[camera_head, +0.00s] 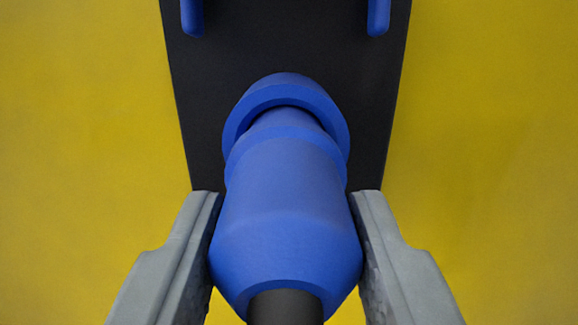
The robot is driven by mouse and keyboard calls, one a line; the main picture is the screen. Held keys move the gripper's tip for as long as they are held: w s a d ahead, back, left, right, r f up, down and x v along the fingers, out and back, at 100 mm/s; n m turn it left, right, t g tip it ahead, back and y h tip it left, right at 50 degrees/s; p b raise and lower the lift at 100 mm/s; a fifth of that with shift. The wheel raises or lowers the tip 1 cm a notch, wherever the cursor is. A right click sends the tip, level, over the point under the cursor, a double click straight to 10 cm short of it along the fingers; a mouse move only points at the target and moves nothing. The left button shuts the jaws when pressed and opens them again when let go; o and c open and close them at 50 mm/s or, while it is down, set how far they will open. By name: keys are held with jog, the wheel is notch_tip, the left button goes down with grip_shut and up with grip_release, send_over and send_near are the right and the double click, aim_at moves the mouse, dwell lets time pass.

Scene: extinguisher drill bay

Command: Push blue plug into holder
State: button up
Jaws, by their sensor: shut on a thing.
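The blue plug (286,205) is in the middle of the head camera view, with a dark cable or stem (286,307) leaving its near end. My gripper (286,215) is shut on the plug, one grey finger on each side. The holder is a blue ring (240,121) on a black plate (285,48). The plug's far end points at the ring and overlaps its opening in the picture. The plug's front hides part of the ring, so how deep it sits cannot be told.
Two blue prongs (192,15) and (378,15) stick out from the upper part of the black plate. A plain yellow surface (85,120) lies behind and on both sides. No loose objects show near the gripper.

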jog(key=shift+s+f, duration=0.1)
jog(key=shift+s, duration=1.4)
jog(key=shift+s, duration=0.2)
jog(key=shift+s+f, duration=0.15)
jog(key=shift+s, duration=1.8)
